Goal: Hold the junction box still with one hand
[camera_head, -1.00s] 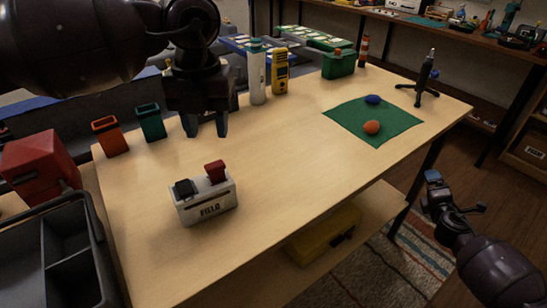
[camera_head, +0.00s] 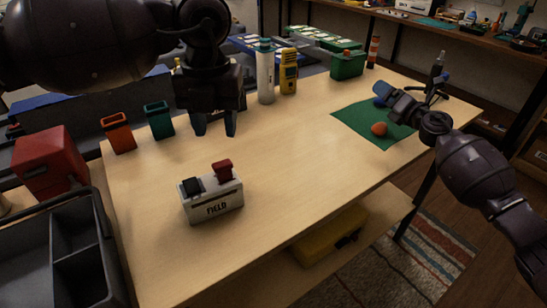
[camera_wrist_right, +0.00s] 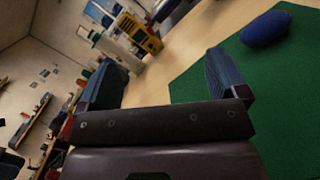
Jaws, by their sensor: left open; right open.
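The junction box is a white box (camera_head: 214,205) marked FIELD, upright on the wooden table. A black connector (camera_head: 192,187) and a red connector (camera_head: 222,170) stand in its top. My left gripper (camera_head: 215,125) is open and empty, pointing down above the table behind the box, apart from it. My right gripper (camera_head: 382,95) is over the green mat at the table's right. In the right wrist view its fingers (camera_wrist_right: 165,80) are spread with nothing between them. The junction box is not in the right wrist view.
The green mat (camera_head: 352,122) holds an orange ball (camera_head: 379,129) and a blue oval object (camera_wrist_right: 266,28). An orange holder (camera_head: 118,133) and a green holder (camera_head: 159,120) stand at the table's left. A grey tray (camera_head: 100,215) is at front left. The table's middle is clear.

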